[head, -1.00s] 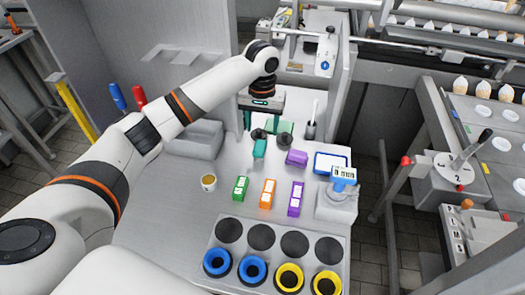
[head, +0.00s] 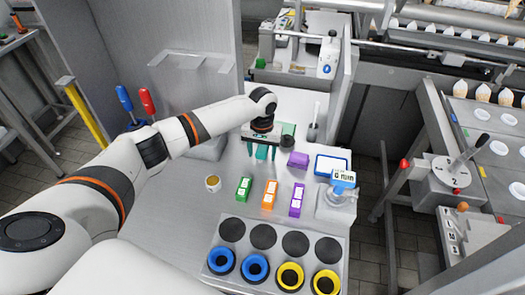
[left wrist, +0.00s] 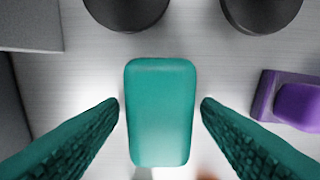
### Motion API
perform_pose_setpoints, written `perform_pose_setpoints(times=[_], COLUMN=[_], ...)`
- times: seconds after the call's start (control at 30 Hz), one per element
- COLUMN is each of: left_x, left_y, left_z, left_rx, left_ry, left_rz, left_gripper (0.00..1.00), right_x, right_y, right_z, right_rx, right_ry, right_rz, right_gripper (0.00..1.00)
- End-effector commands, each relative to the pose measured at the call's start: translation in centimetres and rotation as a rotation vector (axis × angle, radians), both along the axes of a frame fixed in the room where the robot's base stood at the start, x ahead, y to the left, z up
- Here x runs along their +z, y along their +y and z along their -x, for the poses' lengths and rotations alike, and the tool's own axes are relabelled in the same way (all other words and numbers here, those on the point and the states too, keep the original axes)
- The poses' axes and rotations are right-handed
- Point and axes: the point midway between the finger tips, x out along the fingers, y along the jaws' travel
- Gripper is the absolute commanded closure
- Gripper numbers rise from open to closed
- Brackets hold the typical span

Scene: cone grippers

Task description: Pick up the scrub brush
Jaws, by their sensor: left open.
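A teal rounded block (left wrist: 161,112), which I take for the scrub brush, lies on the grey table between my left gripper's fingers; no bristles show. In the head view the block (head: 261,153) is partly hidden under the gripper. My left gripper (head: 261,150) is open and points down over it. In the left wrist view the ridged teal fingers (left wrist: 160,105) stand on either side of the block, with a gap on each side. A purple block (head: 298,159) lies to the right and also shows in the left wrist view (left wrist: 300,106). My right gripper is not in view.
Two dark round objects (left wrist: 126,8) stand just beyond the block. Green (head: 244,189), orange (head: 269,193) and purple (head: 297,199) boxes stand nearer.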

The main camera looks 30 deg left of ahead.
Motion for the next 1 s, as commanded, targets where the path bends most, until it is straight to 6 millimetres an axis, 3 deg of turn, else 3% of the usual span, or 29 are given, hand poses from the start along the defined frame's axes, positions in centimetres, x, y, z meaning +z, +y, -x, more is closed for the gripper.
perform_pose_setpoints(times=[0.1,0.4,0.47,0.73,1.0], left_x=[0.0,0.0,0.0,0.8,5.9], left_y=[0.0,0.0,0.0,0.0,0.0], left_z=[0.0,0.0,0.0,-0.1,-0.1], left_rx=[0.000,0.000,0.000,0.001,0.000], left_ry=[0.000,0.000,0.000,-0.002,-0.003], left_rz=[0.000,0.000,0.000,0.000,0.001], left_gripper=[0.42,0.91,0.94,0.94,0.94], right_x=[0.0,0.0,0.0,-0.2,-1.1], right_y=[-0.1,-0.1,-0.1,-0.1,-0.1], right_z=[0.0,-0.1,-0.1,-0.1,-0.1], right_rx=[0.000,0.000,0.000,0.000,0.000], right_ry=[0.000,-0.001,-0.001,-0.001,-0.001], right_rz=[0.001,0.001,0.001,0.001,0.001], right_gripper=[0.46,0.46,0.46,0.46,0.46])
